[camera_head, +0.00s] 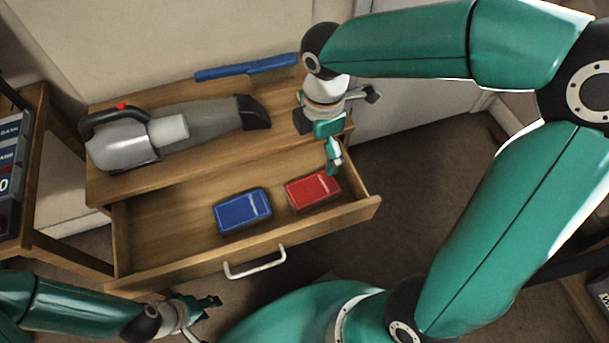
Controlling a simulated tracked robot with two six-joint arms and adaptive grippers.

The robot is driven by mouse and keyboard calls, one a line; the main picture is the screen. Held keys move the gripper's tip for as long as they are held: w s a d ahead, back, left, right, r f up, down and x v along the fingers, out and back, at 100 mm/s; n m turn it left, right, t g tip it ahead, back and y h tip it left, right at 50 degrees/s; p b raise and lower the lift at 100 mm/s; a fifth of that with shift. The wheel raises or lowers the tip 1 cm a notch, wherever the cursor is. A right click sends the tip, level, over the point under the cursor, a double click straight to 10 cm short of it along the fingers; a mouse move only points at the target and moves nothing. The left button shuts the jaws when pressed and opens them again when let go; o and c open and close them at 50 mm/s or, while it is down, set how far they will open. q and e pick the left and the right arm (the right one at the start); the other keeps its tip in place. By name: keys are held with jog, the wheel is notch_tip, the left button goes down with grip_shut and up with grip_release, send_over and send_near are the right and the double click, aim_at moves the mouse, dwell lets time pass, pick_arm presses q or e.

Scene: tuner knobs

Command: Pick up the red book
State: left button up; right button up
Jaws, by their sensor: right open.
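The red book (313,191) lies flat in the right part of the open drawer (165,253). A blue book (242,211) lies to its left, with a gap between them. My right gripper (334,158) is open and reaches down over the drawer's right end, with a teal finger close to the red book's upper right corner. I cannot tell whether it touches the book. My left gripper (206,313) is in front of the drawer at the lower left, with its fingers apart and empty.
A handheld vacuum (190,131) with a red button lies on the cabinet top (110,184). A blue bar (246,68) lies along its back edge. The white drawer handle (254,266) faces the front. A wooden shelf (65,250) stands at the left. The drawer's left part is clear.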

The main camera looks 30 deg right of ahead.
jog(key=b, duration=0.4)
send_over(319, 185)
jog(key=f, duration=1.1)
jog(key=shift+w+a+f, duration=0.15)
jog(key=shift+a+f, duration=0.05)
jog(key=shift+a, duration=0.2)
jog(key=f, duration=0.1)
jog(key=f+b, duration=0.1)
jog(key=f, duration=0.1)
jog(key=f+b, duration=0.1)
jog(key=shift+s+d+f, duration=0.2)
jog(key=shift+d, duration=0.2)
jog(key=shift+f, duration=0.45)
jog(key=shift+r, duration=0.1)
jog(key=c, duration=1.2)
jog(key=shift+c, duration=0.2)
